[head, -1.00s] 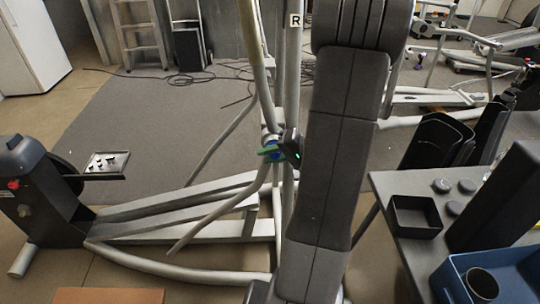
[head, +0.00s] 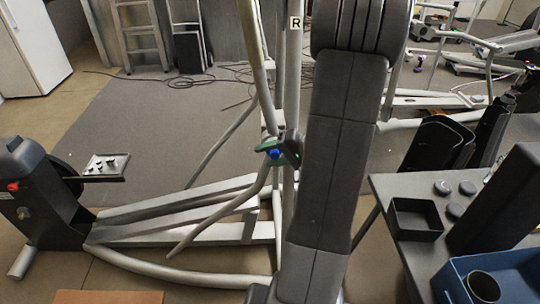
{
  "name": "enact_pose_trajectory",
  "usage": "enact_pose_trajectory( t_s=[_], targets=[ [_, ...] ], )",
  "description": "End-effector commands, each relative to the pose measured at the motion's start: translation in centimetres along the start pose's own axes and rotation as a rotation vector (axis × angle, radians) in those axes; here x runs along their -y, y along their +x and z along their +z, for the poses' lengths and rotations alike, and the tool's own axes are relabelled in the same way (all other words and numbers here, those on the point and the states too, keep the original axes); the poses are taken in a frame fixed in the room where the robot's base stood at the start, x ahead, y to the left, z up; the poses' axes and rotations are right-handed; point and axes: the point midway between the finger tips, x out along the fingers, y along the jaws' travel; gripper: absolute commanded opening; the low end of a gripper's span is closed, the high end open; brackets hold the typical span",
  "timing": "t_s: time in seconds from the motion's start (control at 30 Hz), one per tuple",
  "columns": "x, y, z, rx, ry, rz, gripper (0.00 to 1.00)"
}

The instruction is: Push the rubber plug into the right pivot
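My gripper (head: 286,149) is at the right-hand upright of the elliptical, the tube marked R (head: 295,22), where the tubes meet in the middle of the head view. It is small and partly hidden by my own dark arm. Green parts show at it, with a small round blue piece (head: 274,154) just below them; I cannot tell whether the blue piece is the rubber plug or part of the pivot. The pivot opening is not clearly visible. I cannot tell whether the fingers are open or shut.
The elliptical's rails (head: 190,215) spread low to the left. A small tray with dark parts (head: 105,166) is at the left. A grey bench (head: 390,185) at the right carries a black open box (head: 415,218), several dark discs and a blue bin (head: 452,280).

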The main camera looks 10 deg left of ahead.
Motion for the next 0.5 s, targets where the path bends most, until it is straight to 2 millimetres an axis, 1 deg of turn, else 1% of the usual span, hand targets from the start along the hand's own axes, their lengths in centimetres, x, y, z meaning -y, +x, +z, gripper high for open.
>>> enact_pose_trajectory(
  t_s=[0.3,0.37,0.47,0.5],
  targets=[
    [0.0,-0.3,0.0,-0.001,-0.001,0.0,0.48],
    [-0.1,-0.8,0.0,-0.002,-0.002,0.001,0.48],
    [-0.1,-2.3,-0.1,-0.005,-0.003,0.001,0.48],
    [-0.1,-3.1,-0.1,-0.005,-0.002,0.002,0.48]
  ],
)
